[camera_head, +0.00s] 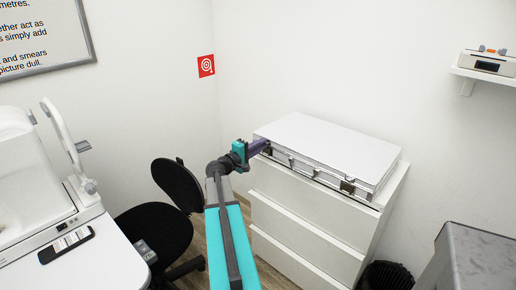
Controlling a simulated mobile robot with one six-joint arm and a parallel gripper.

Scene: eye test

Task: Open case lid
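A flat silver-white case (330,145) lies on top of a white chest of drawers (305,215). Its lid is down. Dark latches or fittings show along its front edge, one near the right front corner (347,186). My gripper (265,147) is at the left front corner of the case, close to a dark fitting there. I cannot tell whether it touches the case. Its fingers are too small and too close to the case to show whether they are open or shut.
A black chair (178,185) stands left of my arm, beside a white table (100,265) with a white machine (35,180) on it. A wall shelf (485,75) holds a small device. A black bin (386,276) and a grey block (478,258) are at the lower right.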

